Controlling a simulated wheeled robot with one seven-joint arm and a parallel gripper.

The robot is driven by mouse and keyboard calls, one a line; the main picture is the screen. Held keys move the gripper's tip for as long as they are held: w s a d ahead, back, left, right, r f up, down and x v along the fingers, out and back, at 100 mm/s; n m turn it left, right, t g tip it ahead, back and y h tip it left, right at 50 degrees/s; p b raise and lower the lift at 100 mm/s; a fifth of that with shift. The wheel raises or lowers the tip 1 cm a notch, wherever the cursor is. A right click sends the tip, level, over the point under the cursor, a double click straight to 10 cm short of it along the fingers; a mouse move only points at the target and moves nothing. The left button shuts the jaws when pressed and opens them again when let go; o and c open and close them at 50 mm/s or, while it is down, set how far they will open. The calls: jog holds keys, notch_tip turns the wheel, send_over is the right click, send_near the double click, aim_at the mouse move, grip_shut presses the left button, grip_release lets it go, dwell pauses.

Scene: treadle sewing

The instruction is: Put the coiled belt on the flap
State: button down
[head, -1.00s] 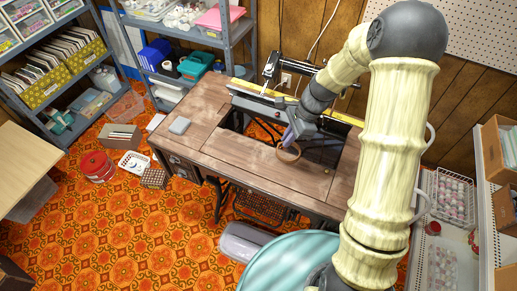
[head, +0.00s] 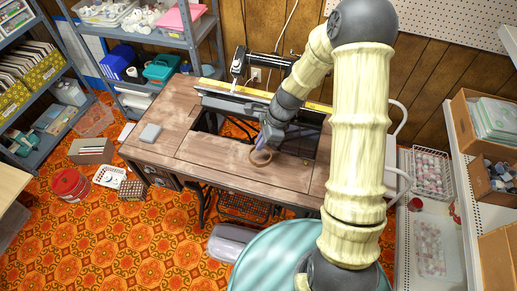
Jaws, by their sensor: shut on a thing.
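The coiled belt (head: 261,157) is a brown ring in the head view, at the front edge of the opening in the sewing table. My gripper (head: 264,146) points down and is shut on the upper part of the ring. I cannot tell whether the ring touches the wood under it. A flat wooden panel, which looks like the flap (head: 215,157), lies left of the belt in the table top. My arm comes from the right and hides part of the table's right side.
A small grey box (head: 151,132) lies on the left end. The opening (head: 212,122) shows the floor. A teal round top (head: 275,262) stands in front, and shelves line the left.

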jog(key=shift+f, duration=1.9)
jog(key=shift+f, duration=0.2)
jog(key=c, duration=1.5)
grip_release()
jog(key=shift+c, duration=0.2)
jog(key=v, duration=1.2)
jog(key=shift+r+p, duration=0.25)
jog(key=shift+p, duration=0.1)
